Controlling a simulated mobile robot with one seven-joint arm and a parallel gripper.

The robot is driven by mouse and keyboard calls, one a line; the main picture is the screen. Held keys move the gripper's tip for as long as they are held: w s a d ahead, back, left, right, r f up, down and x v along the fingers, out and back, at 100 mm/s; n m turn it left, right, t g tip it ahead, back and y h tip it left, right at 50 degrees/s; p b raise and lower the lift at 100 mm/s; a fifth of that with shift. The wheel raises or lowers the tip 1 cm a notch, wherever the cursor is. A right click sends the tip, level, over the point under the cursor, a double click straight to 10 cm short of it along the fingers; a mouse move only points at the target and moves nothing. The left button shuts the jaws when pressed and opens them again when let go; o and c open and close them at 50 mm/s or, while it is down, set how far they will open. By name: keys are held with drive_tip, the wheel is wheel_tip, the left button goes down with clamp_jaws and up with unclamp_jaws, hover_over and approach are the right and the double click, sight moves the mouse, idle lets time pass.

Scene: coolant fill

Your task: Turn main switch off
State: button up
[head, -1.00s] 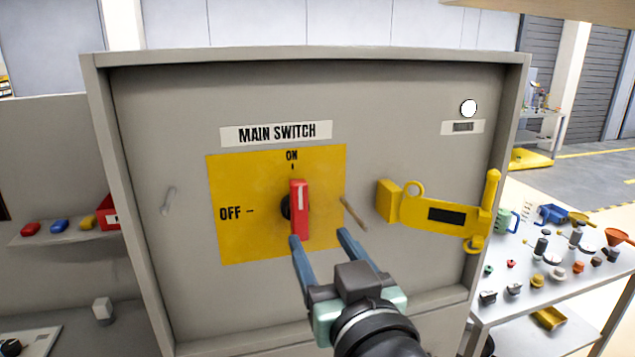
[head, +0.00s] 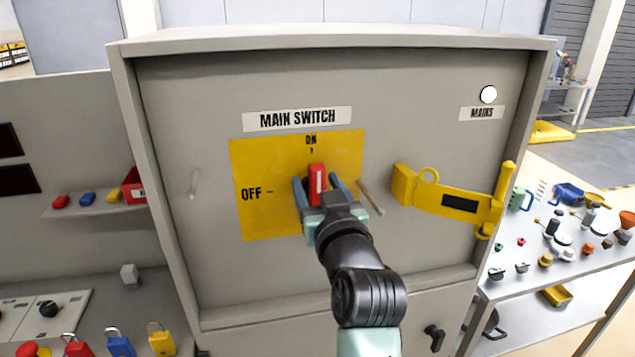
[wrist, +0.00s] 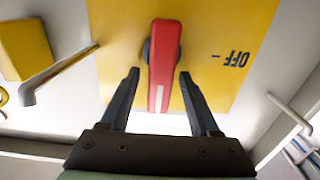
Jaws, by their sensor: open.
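The main switch has a red handle (head: 317,184) on a yellow plate (head: 262,212) marked ON at the top and OFF at the left. The handle stands upright, in line with the ON mark. My gripper (head: 318,182) is open, with one finger on each side of the handle. In the wrist view the red handle (wrist: 164,65) lies between the two open fingers (wrist: 158,78), with visible gaps on both sides. The handle's lower part is partly hidden by my gripper in the head view.
A yellow hasp (head: 455,203) sits right of the plate, with a thin peg (head: 371,198) between them. Another peg (head: 193,184) is at the left. A white lamp (head: 488,94) is above the MAINS label. The cabinet's raised rim surrounds the panel. Padlocks (head: 120,343) stand at lower left.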

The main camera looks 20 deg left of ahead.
drive_tip(key=shift+c, duration=0.3)
clamp_jaws()
drive_tip(key=shift+f+b, duration=0.1)
drive_tip(key=shift+b, duration=0.3)
drive_tip(key=n+b, duration=0.2)
drive_tip(key=b, duration=0.1)
drive_tip(key=n+b, duration=0.1)
drive_tip(key=b, duration=0.1)
drive_tip(key=shift+s+a+f+n, duration=0.25)
drive_tip(key=shift+a+f+n, duration=0.05)
drive_tip(key=shift+a+n, duration=0.1)
drive_tip(key=n+b, duration=0.4)
drive_tip(key=b, duration=0.1)
drive_tip(key=shift+s+a+f+n, duration=0.2)
drive_tip(key=shift+s+a+n, duration=0.05)
drive_tip(key=shift+a+n, duration=0.05)
drive_tip(key=shift+s+a+f+n+b, duration=0.1)
drive_tip(key=shift+f+n+b, duration=0.15)
drive_tip(key=shift+n+b, duration=1.15)
drive_tip(key=shift+s+a+f+n+b, duration=0.15)
drive_tip(key=shift+f+n+b, duration=0.15)
drive_tip(key=shift+n+b, duration=1.15)
drive_tip(key=shift+a+f+n+b, duration=0.1)
drive_tip(key=shift+f+n+b, duration=0.15)
drive_tip(key=shift+n+b, duration=1.15)
drive_tip(key=shift+n+p, duration=0.55)
drive_tip(key=shift+n, duration=0.1)
